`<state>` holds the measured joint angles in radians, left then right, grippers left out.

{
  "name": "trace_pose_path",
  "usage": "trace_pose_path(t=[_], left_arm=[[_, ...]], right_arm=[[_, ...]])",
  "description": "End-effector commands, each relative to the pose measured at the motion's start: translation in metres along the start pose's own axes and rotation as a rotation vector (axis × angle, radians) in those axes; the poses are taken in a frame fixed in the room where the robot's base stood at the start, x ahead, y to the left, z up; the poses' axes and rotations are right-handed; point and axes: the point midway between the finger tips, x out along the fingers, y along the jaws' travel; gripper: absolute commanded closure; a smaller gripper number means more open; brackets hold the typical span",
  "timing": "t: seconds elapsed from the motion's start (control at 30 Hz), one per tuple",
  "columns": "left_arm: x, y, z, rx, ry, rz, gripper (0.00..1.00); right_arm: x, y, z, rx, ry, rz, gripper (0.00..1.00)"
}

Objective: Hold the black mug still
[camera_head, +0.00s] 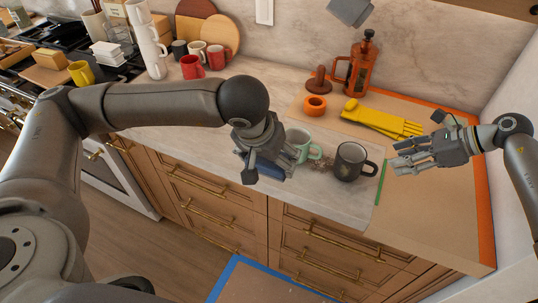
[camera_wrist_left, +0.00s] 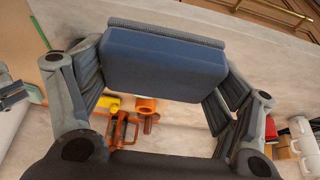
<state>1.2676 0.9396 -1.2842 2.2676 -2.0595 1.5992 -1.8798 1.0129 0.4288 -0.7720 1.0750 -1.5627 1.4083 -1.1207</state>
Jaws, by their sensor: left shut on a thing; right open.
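The black mug (camera_head: 348,162) stands upright on the light counter in the head view, its handle toward the right. It is apart from both grippers. My left gripper (camera_head: 258,160) is left of the mug, above the counter's front edge, and shut on a blue block with a grey layer (camera_wrist_left: 165,62). The block fills the space between the fingers (camera_wrist_left: 160,85) in the left wrist view. My right gripper (camera_head: 398,158) is open and empty, just right of the mug, with its fingers pointing toward it. The mug does not show in the left wrist view.
A mint mug (camera_head: 298,146) stands left of the black mug, partly behind my left gripper. Red mugs (camera_head: 191,67) stand at the back left. A green strip (camera_head: 381,182) lies right of the black mug.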

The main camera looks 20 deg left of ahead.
Motion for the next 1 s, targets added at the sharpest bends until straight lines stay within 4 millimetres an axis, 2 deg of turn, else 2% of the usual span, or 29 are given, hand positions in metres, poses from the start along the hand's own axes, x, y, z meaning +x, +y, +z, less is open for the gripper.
trace_pose_path(t=[0.1,0.3,0.5,0.93,0.97,1.0], left_arm=[[0.000,0.000,0.000,0.000,0.000,0.000,0.35],[0.000,0.000,0.000,0.000,0.000,0.000,0.35],[0.000,0.000,0.000,0.000,0.000,0.000,0.35],[0.000,0.000,0.000,0.000,0.000,0.000,0.35],[0.000,0.000,0.000,0.000,0.000,0.000,0.35],[0.000,0.000,0.000,0.000,0.000,0.000,0.35]], right_arm=[[0.019,0.001,0.000,0.000,-0.001,0.004,0.69],[0.047,0.001,0.001,-0.001,-0.001,0.002,0.69],[0.067,0.001,0.001,0.000,0.000,0.002,0.69],[0.075,0.001,0.000,-0.001,0.001,0.002,0.69],[0.075,0.001,0.000,-0.001,0.001,0.002,0.69],[0.075,0.001,0.000,-0.001,0.001,0.002,0.75]])
